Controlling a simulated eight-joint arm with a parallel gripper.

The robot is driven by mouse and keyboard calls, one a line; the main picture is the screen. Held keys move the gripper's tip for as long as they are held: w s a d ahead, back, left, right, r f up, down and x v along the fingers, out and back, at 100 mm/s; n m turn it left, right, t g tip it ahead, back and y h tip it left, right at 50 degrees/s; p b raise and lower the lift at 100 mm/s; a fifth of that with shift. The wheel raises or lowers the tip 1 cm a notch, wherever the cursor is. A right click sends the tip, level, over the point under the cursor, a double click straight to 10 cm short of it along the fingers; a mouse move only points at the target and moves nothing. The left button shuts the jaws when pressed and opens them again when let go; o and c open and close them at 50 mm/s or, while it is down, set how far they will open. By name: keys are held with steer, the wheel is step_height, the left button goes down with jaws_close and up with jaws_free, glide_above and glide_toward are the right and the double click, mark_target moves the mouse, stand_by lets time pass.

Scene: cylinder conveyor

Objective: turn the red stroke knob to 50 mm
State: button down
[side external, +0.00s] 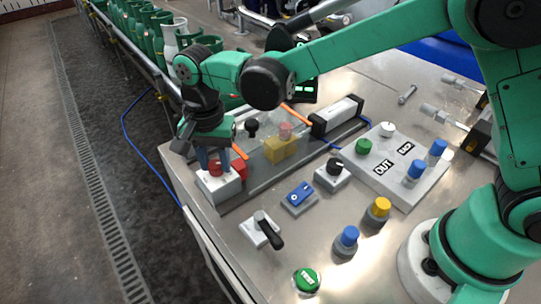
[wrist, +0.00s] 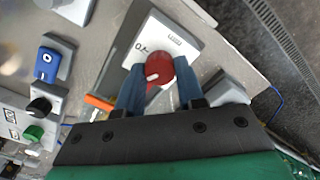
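The red stroke knob (side external: 216,169) sits on top of a white box (side external: 218,188) at the left front of the steel table. In the wrist view the knob (wrist: 158,68) has a white pointer mark toward its lower left, and its box carries a printed label and scale marks. The scale is too small to read for certain. My gripper (side external: 215,158) points down over the box, its two blue fingers on either side of the knob. In the wrist view the fingers (wrist: 160,78) appear to touch the knob on both sides, and they hide part of its surroundings.
A clear-covered cylinder unit with a yellow block (side external: 281,148) stands right behind the box. Nearby are a blue switch (side external: 299,195), a black knob (side external: 335,167), a black lever (side external: 268,230), a green button (side external: 307,280) and a white panel (side external: 408,197). Gas bottles stand behind.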

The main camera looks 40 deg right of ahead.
mark_target(215, 163)
steer(key=shift+n, duration=0.3)
steer(key=n, duration=1.1)
stand_by(0.6)
steer(key=c, duration=0.8)
jaws_free()
steer(key=shift+r, duration=2.85)
